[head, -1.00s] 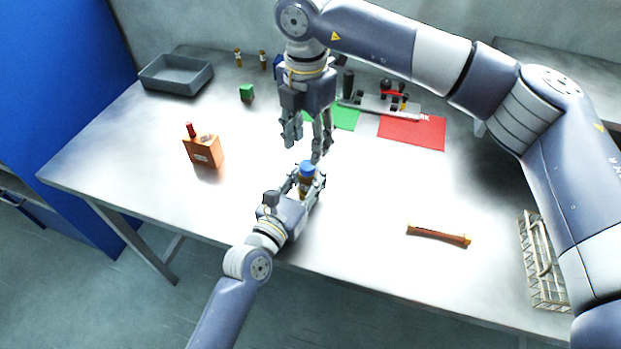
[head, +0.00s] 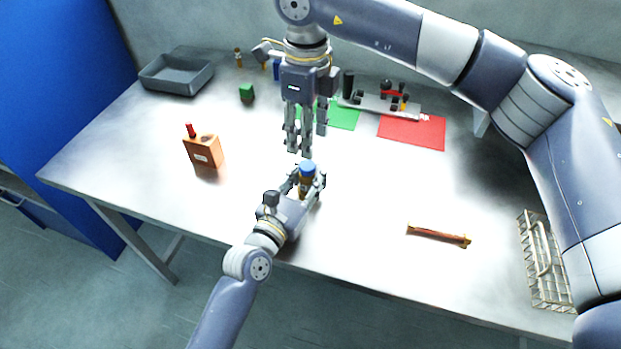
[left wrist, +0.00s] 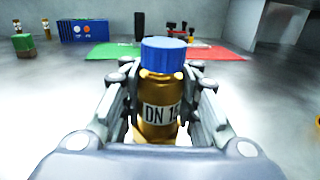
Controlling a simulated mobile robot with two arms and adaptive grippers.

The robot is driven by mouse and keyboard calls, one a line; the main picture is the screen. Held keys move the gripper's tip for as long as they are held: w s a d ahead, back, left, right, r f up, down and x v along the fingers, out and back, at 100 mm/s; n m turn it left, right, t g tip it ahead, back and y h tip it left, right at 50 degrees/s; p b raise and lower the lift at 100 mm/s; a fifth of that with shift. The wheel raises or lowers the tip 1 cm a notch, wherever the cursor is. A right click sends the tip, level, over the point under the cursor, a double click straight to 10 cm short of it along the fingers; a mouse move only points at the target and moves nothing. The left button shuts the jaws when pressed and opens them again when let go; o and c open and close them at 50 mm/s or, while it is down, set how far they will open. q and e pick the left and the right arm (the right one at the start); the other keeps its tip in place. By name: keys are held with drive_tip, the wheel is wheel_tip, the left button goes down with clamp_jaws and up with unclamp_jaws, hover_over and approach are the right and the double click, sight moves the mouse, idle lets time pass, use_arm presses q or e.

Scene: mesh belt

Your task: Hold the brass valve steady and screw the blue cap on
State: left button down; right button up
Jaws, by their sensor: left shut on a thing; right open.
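The brass valve (left wrist: 158,117) stands upright with a "DN 15" label facing the left wrist camera. The blue cap (left wrist: 163,54) sits on its top and looks level; how far it is threaded cannot be told. In the head view the cap (head: 307,168) shows above the valve (head: 305,187). My left gripper (head: 310,186) is shut on the valve, with a finger on each side. My right gripper (head: 300,146) is open and empty, pointing down just above and behind the cap, apart from it.
Behind are a green mat (head: 345,116), a red mat (head: 425,135) and a grey fixture (head: 372,107). An orange box (head: 203,151) and grey bin (head: 160,77) are left. A brown-handled tool (head: 436,235) and wire basket (head: 541,262) are right.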

sight(308, 165)
drive_tip(key=n, duration=0.5)
drive_tip(key=shift+s+r+n, duration=0.1)
drive_tip(key=shift+r+n, duration=0.2)
drive_tip(key=shift+n, duration=0.1)
drive_tip(key=shift+f, duration=4)
clamp_jaws()
drive_tip(key=shift+m, duration=0.4)
drive_tip(key=shift+o, duration=0.6)
unclamp_jaws()
